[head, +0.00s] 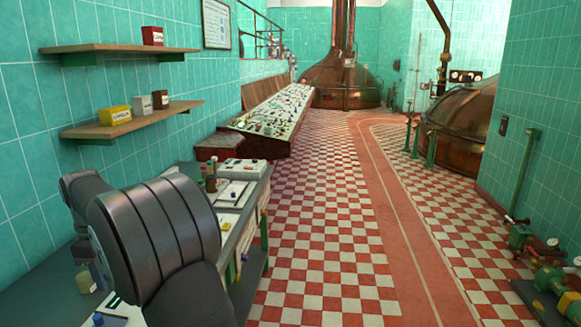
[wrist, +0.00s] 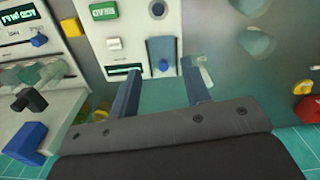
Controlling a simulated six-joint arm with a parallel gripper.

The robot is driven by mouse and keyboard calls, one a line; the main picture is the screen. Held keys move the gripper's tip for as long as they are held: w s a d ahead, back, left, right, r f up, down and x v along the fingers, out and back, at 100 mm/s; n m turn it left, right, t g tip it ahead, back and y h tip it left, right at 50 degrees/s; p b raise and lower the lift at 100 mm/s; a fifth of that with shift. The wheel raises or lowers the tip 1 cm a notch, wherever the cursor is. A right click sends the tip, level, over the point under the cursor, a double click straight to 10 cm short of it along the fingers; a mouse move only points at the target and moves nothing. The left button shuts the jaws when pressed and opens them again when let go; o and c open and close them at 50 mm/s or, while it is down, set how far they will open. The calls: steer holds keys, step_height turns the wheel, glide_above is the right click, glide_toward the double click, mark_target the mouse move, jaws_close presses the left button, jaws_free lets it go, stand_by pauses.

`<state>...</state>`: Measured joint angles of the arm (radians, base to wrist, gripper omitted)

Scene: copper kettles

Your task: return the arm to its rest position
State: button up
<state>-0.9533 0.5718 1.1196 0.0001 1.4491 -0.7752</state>
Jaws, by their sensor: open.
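My gripper (wrist: 160,80) shows in the wrist view with its two blue-grey fingers spread apart. It is open and nothing shows between the fingers. The fingers point toward light panels with a blue plate (wrist: 163,55), a green label and knobs. I cannot tell whether the fingers touch the surface. In the head view my dark arm fills the lower left, over the bench (head: 232,275). The gripper itself is not visible there.
Two wall shelves (head: 135,120) with small boxes, including a yellow box (head: 115,115), are above the bench at left. A long control desk (head: 275,113) and copper kettles (head: 343,82) stand farther back. The checkered floor (head: 320,240) is clear; valves (head: 520,235) stand at right.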

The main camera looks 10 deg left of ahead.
mark_target(122, 319)
steer(key=shift+d+r+m, duration=0.35)
steer(key=shift+d+m, duration=0.1)
steer(key=shift+d, duration=0.2)
steer(key=shift+d+r+m, duration=0.3)
steer(key=shift+d+m, duration=0.15)
steer(key=shift+d, duration=0.15)
steer(key=shift+a, duration=0.1)
steer(key=shift+n, duration=0.9)
steer(key=f, duration=0.5)
steer(key=a+f, duration=0.1)
steer(key=f, duration=0.4)
steer(key=a+f, duration=0.1)
steer(key=f, duration=0.4)
steer(key=shift+a+f, duration=0.1)
steer(key=shift+f, duration=0.3)
steer(key=shift+a+f, duration=0.25)
steer(key=shift+f, duration=0.4)
